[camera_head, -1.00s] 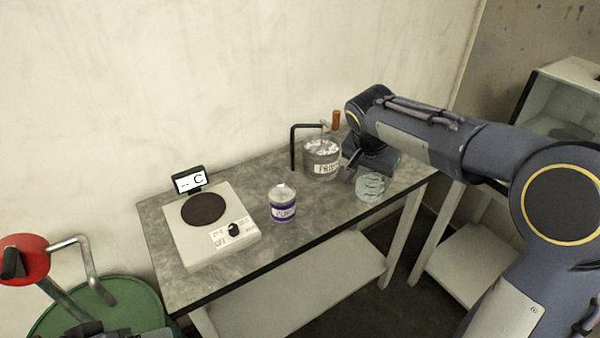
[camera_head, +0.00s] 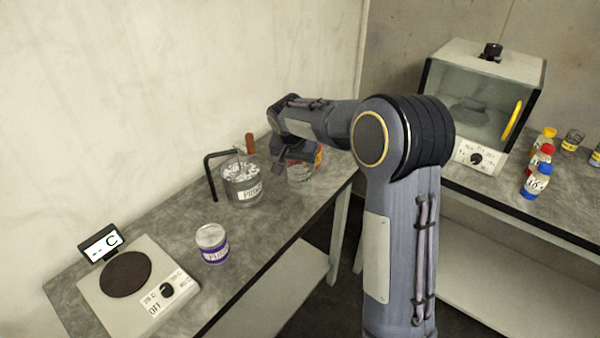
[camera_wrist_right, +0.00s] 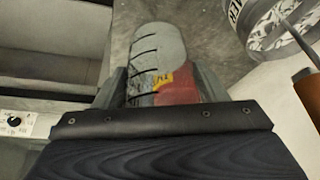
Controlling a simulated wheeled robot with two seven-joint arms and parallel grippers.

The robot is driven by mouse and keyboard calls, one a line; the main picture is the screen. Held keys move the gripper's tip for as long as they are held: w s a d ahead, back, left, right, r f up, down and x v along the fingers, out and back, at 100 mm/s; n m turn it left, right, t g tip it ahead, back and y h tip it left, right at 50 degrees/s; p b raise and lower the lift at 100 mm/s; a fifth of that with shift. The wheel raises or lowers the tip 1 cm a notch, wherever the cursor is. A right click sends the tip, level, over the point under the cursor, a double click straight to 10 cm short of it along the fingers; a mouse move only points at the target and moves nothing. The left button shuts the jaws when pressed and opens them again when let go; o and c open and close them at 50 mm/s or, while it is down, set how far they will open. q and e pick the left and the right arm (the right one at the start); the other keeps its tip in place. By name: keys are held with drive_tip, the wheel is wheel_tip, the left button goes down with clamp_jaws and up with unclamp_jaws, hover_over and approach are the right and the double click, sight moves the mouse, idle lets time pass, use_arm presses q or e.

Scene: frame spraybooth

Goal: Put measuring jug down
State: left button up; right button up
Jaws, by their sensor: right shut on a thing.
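The measuring jug (camera_head: 300,173) is clear with dark graduation lines, on the grey bench just right of the labelled glass pot. It also shows in the right wrist view (camera_wrist_right: 148,50), between the fingers. My right gripper (camera_head: 291,158) is shut on it, partly hiding it in the head view. Whether the jug's base touches the bench I cannot tell. A red and yellow thing (camera_head: 319,155) stands close behind the jug and shows beside or through it in the wrist view. My left gripper is out of view.
The glass pot (camera_head: 242,187) has a black bent rod beside it. A purple-labelled tub (camera_head: 212,245) and a hotplate (camera_head: 126,274) stand nearer on the bench (camera_head: 180,215). A glass-fronted cabinet (camera_head: 482,100) and several bottles (camera_head: 537,180) stand on the right-hand bench.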

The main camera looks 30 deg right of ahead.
drive_tip(key=d+f, duration=0.1)
drive_tip(key=w+d+f, duration=0.1)
drive_tip(key=f, duration=0.1)
drive_tip(key=w+d+f+p, duration=0.1)
drive_tip(key=f, duration=0.1)
drive_tip(key=shift+w, duration=0.15)
wheel_tip(320, 180, down, 4)
drive_tip(key=shift+w+d+r, duration=0.1)
drive_tip(key=shift+w+r, duration=0.05)
drive_tip(key=shift+r, duration=0.1)
drive_tip(key=o, duration=1.1)
drive_tip(key=shift+c, duration=0.2)
